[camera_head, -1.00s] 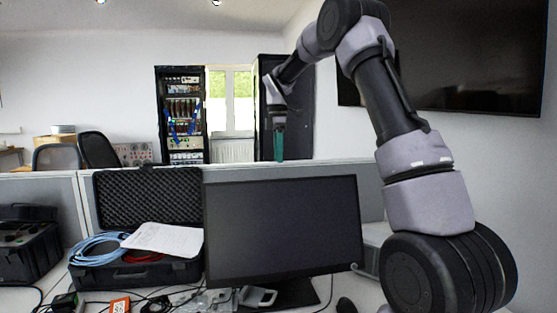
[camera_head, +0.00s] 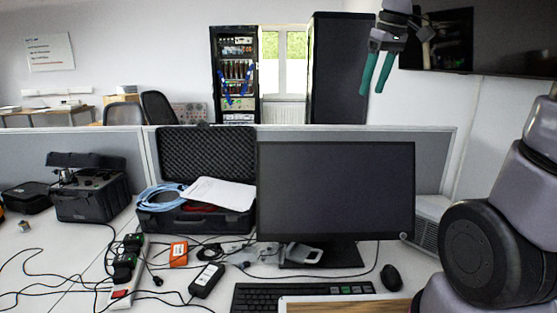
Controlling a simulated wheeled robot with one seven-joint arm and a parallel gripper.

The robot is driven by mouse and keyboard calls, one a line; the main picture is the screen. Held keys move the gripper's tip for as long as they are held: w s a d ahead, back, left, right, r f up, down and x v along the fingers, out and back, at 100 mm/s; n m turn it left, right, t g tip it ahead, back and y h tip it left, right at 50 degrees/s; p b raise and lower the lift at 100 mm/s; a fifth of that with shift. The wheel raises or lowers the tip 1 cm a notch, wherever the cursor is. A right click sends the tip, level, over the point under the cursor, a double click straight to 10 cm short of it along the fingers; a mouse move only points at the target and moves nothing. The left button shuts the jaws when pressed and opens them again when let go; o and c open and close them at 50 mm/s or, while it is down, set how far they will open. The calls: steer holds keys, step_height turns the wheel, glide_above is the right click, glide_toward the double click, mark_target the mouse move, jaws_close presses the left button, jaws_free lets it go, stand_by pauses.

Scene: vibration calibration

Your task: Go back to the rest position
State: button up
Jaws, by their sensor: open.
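My gripper (camera_head: 372,88) is at the upper right of the head view, high above the desk and the monitor. Its two green fingers point down and stand apart, with nothing between them. Part of my arm shows at the right edge; the links between it and the gripper are mostly out of the frame.
A black monitor (camera_head: 335,190) stands on the white desk, with a keyboard (camera_head: 290,298) and mouse (camera_head: 391,277) in front. An open black case (camera_head: 205,150) holds a blue cable (camera_head: 160,197) and papers (camera_head: 218,193). A grey partition (camera_head: 432,150) runs behind. Loose cables cover the left.

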steer(key=s+d+f+m+t, duration=0.1)
steer(key=s+m+t, duration=0.1)
steer(key=s+m, duration=0.3)
steer(key=s+d+f+m+t, duration=0.1)
steer(key=s+m, duration=0.3)
steer(key=s, duration=0.5)
steer(key=shift+s+f+m+t+y, duration=0.3)
steer(key=shift+s+f+m+t, duration=0.05)
steer(key=shift+f+m+t, duration=0.05)
